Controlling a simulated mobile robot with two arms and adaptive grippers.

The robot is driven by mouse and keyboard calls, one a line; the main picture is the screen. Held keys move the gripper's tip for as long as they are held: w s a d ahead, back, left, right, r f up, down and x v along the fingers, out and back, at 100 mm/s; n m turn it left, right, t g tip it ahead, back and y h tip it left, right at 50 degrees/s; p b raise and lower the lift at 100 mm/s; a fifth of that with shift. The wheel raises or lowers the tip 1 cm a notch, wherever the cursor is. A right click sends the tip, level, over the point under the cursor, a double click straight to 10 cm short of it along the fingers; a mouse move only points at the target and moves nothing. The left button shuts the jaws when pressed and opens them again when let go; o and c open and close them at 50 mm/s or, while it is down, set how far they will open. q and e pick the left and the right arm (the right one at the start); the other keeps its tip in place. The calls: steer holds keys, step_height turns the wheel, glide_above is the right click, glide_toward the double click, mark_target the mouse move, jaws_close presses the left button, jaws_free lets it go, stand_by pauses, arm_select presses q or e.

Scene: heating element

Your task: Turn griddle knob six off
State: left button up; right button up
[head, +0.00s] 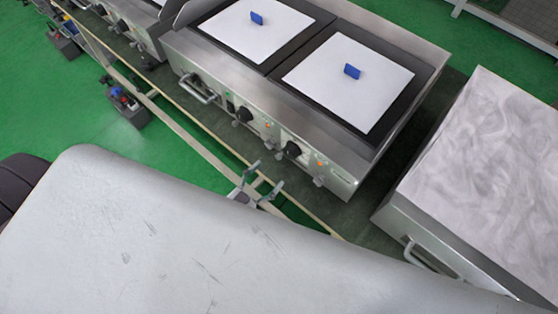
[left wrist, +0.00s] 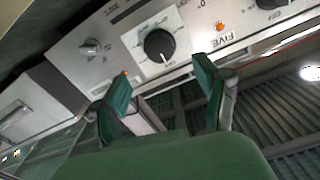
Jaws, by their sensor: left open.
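The griddle (head: 345,170) has two black round knobs on its front panel, a left one (head: 244,115) and a right one (head: 291,149). In the left wrist view, one black knob (left wrist: 160,45) sits on a pale square plate, ahead of the fingers. Another black knob (left wrist: 270,3) is cut off at the top edge. The upside-down label FIVE (left wrist: 225,40) lies between them; no label SIX is readable. My left gripper (head: 265,175) is open and empty, in front of the panel and apart from the knobs. Its fingers (left wrist: 165,85) stand spread below the centred knob. My right gripper is not in view.
A small grey knob (left wrist: 90,47) and orange lights are on the panel. White plates with blue blocks (head: 352,71) lie on the griddle top. A metal-topped cabinet (head: 490,170) stands to the right. A pale rail (head: 190,127) runs along the front.

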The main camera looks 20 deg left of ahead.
arm_select(q)
steer(key=shift+v, duration=1.5)
steer(key=s+a+f+n+g+y, duration=0.1)
steer(key=s+a+f+g+y, duration=0.15)
steer(key=f, duration=0.75)
steer(key=s+a+f+n+g+y, duration=0.1)
steer(key=s+f+g, duration=0.3)
steer(key=f, duration=0.6)
steer(key=s+a+f+n+g+y, duration=0.1)
steer(key=s+f+g, duration=0.3)
steer(key=s, duration=0.5)
steer(key=s+a+f+g+y, duration=0.1)
steer(key=s+f+g, duration=0.4)
steer(key=s+f, duration=0.4)
steer(key=shift+s+a+f+n+y, duration=0.3)
steer(key=shift+s+a+n+y, duration=0.1)
steer(key=shift+s, duration=0.4)
